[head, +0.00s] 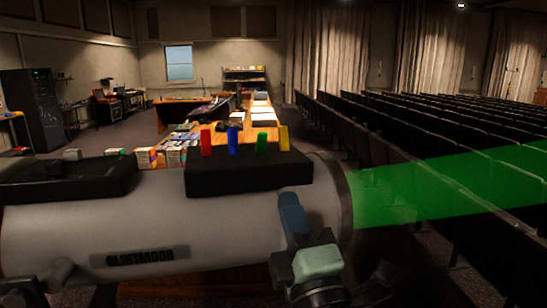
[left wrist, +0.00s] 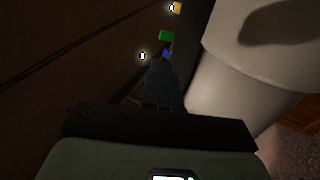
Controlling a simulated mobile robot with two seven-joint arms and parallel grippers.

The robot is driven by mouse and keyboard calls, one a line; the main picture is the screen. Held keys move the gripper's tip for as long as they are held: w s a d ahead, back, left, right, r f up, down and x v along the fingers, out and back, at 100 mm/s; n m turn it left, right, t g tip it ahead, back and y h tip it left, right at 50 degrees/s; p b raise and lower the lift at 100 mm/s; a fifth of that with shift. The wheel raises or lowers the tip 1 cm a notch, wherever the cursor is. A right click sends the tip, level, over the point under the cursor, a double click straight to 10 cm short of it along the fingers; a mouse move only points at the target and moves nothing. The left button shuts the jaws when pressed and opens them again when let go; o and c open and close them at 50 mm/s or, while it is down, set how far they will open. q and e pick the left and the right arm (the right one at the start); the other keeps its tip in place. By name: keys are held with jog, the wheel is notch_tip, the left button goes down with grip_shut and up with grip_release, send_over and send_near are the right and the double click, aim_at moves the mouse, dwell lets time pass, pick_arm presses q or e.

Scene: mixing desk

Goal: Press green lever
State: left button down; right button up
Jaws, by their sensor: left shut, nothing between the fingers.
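The green lever (head: 260,142) stands on top of the black box on the grey spotlight (head: 100,215). It is third from the left, between the blue lever (head: 232,141) and the yellow lever (head: 284,138). The red lever (head: 206,143) is at the left end. My left gripper (head: 290,203) is shut and empty. In the head view it shows below the box's right part, in front of the spotlight's body. In the left wrist view, the green lever (left wrist: 166,35) shows beyond the fingertips (left wrist: 160,62), apart from them. My right gripper is not in view.
A green light beam (head: 450,185) leaves the spotlight's right end. A second black box (head: 70,178) sits on the spotlight's left part. Small boxes (head: 165,155) stand on a desk behind. Rows of seats (head: 430,125) fill the right. The space above the levers looks clear.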

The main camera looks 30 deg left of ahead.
aim_at(271, 163)
pick_arm(q)
jog(key=p+x, duration=0.4)
jog(key=x, duration=0.9)
jog(key=shift+r+p, duration=0.1)
jog(key=shift+p, duration=0.3)
jog(key=shift+w+a+r, duration=0.1)
jog(key=shift+w+a, duration=0.15)
jog(key=shift+w, duration=0.15)
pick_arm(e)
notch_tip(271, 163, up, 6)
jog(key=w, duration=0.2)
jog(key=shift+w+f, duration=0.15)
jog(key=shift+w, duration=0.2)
pick_arm(q)
jog(key=shift+s+r, duration=0.1)
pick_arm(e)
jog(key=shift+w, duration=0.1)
